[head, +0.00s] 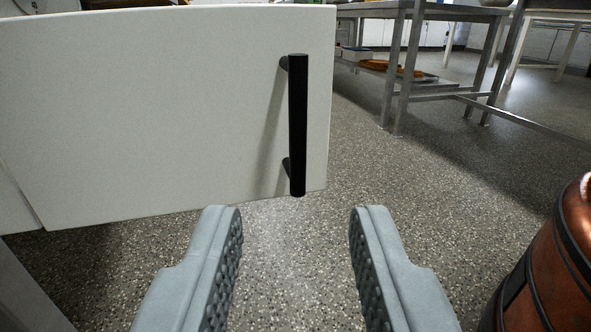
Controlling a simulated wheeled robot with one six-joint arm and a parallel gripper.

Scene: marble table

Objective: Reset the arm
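My gripper (295,215) is open and empty. Its two grey, ridged fingers stand well apart at the bottom of the head view, with speckled floor showing between them. A white cabinet door (150,110) fills the upper left, and its black vertical bar handle (298,125) is just above and ahead of the gap between the fingertips. The fingers do not enclose the handle. No marble table can be made out for certain.
A metal table frame with a lower shelf (430,88) stands at the back right. A copper-coloured barrel with dark bands (545,265) is close at the lower right. Speckled grey floor (420,180) lies open between the door, the barrel and the table frame.

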